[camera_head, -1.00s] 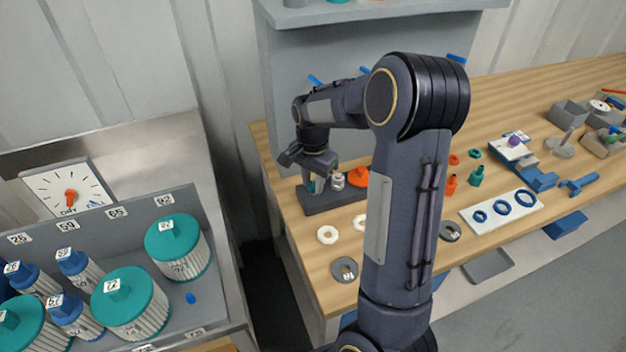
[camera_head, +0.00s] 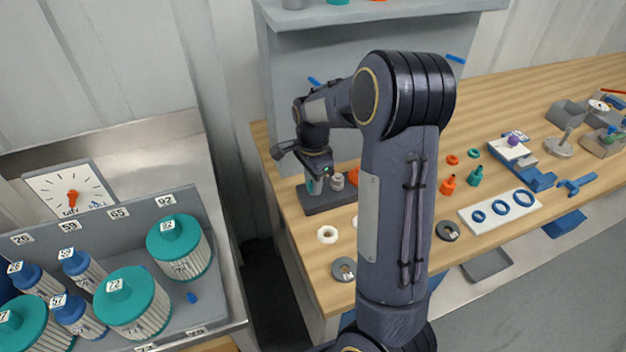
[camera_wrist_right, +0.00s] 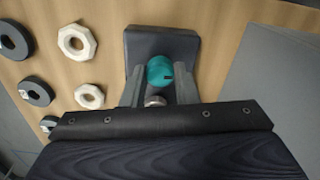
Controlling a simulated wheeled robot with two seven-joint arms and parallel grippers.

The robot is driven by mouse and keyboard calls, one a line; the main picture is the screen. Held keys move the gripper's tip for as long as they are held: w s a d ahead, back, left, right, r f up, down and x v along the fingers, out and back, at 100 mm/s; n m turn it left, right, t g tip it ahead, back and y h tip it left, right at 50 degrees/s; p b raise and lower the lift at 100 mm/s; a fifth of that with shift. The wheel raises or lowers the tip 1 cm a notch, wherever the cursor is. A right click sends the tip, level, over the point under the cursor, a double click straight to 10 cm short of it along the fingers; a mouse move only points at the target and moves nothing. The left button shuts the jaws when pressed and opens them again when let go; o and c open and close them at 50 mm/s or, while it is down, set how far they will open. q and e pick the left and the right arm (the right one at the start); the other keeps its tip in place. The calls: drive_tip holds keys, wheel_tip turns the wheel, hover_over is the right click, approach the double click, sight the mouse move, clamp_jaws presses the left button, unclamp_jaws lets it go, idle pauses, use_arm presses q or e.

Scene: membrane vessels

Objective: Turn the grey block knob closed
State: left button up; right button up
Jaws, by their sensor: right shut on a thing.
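A dark grey block (camera_head: 345,197) lies on the wooden bench near its left end, and it also shows in the right wrist view (camera_wrist_right: 148,42). A round teal knob (camera_wrist_right: 160,70) with a small dark mark sits on the block. My right gripper (camera_head: 316,180) is over the block from above. In the right wrist view its fingers (camera_wrist_right: 160,86) stand on either side of the knob and are shut on it. A small metal cylinder (camera_wrist_right: 155,101) shows between the fingers, nearer the palm. In the head view the fingers partly hide the knob. My left gripper is not in view.
A pale small fitting (camera_head: 337,181) stands right of the gripper. White nuts (camera_head: 327,234) and a dark ring (camera_head: 344,269) lie in front. My right arm hides part of the bench. A white plate with blue rings (camera_head: 500,211) lies to the right.

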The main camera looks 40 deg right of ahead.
drive_tip(key=o, duration=1)
wheel_tip(320, 180, up, 8)
drive_tip(key=shift+f, duration=0.1)
idle(0.4)
